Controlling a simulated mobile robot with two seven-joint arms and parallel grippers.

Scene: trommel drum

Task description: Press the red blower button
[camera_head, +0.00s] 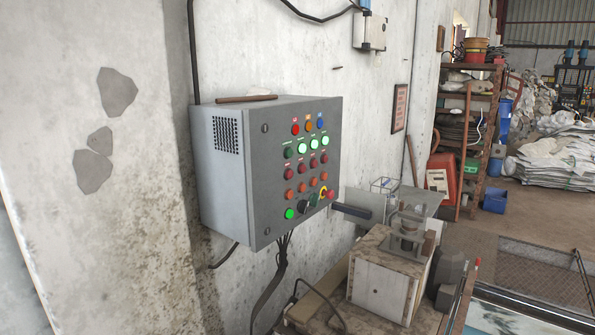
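A grey control box (228,175) is fixed to the wall left of the middle, with its button face turned to the right. A row of red buttons, among them the leftmost red button (289,173), lies below a row of green buttons (301,148), several of them brightly lit. Orange-red buttons (302,187) form the row beneath. The labels are too small to read, so I cannot tell which red button is the blower's. Neither of my grippers is in view.
Below right of the box stands a block-shaped machine part (383,285) on a cluttered bench, with a dark bar (351,211) near the panel's lower right. Cables (270,290) hang under the box. Shelving (470,130) stands further back. The space before the buttons looks clear.

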